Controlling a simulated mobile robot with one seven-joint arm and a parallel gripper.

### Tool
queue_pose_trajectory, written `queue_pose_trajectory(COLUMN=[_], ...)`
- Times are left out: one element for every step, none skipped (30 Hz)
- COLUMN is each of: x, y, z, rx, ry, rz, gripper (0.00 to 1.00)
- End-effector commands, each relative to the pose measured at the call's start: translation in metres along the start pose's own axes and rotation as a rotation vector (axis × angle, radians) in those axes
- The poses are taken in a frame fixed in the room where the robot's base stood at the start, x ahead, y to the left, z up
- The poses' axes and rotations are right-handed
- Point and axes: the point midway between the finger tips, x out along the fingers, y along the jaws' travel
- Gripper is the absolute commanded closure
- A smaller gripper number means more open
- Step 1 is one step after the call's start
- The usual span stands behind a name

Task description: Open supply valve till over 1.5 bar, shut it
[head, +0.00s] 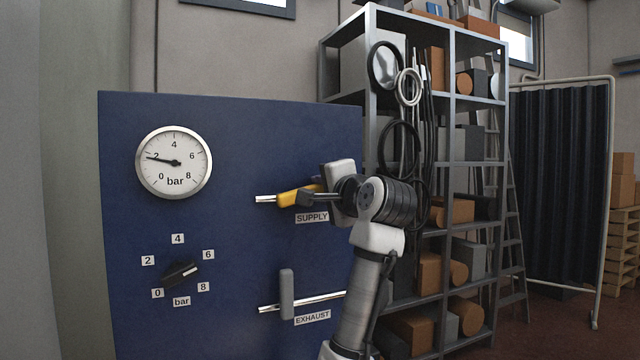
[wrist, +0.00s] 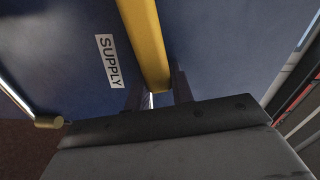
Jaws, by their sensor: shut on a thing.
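The yellow supply valve handle (head: 289,197) lies roughly along its chrome pipe (head: 265,199) on the blue panel, above the SUPPLY label (head: 312,218). My gripper (head: 312,196) is shut on this handle and hides part of the valve. In the wrist view, the yellow handle (wrist: 146,45) runs down between the fingers of my gripper (wrist: 159,92). The round pressure gauge (head: 174,181) has its needle pointing left, a little below the 2 bar mark.
The grey exhaust handle (head: 287,294) stands upright across its pipe, below the supply valve. A black knob (head: 180,274) with a 0 to 8 bar scale sits lower left on the panel (head: 230,130). A loaded metal shelf (head: 475,103) stands close behind my arm at right.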

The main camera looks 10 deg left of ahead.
Motion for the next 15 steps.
queue_pose_trajectory(x=[-0.0002, -0.0003, -0.0003, -0.0003, -0.0003, -0.0002, -0.0002, -0.0002, -0.0002, -0.0002, -0.0002, -0.0002, -0.0002, -0.0002, -0.0002], y=[0.0022, 0.0031, 0.0041, 0.0047, 0.0053, 0.006, 0.0064, 0.0067, 0.0071, 0.0073, 0.0075, 0.0077, 0.0078, 0.0078, 0.0079], z=[-0.0004, -0.0004, -0.0003, -0.0003, -0.0002, 0.0, 0.0, 0.0001, 0.0001, 0.0, 0.0, 0.0, 0.0, 0.0, -0.0001], rx=[0.02, 0.032, 0.045, 0.053, 0.061, 0.07, 0.075, 0.08, 0.084, 0.087, 0.089, 0.091, 0.092, 0.092, 0.093], ry=[0.001, 0.001, 0.001, 0.001, 0.001, 0.001, 0.001, 0.001, 0.001, 0.001, 0.001, 0.001, 0.001, 0.001, 0.001], rz=[0.0, 0.0, 0.0, 0.0, 0.0, 0.0, 0.0, 0.0, 0.0, 0.001, 0.001, 0.001, 0.001, 0.001, 0.001], gripper=[1.0, 1.0, 1.0, 1.0, 1.0, 1.0, 1.0, 1.0, 1.0, 1.0, 1.0, 1.0, 1.0, 1.0, 1.0])
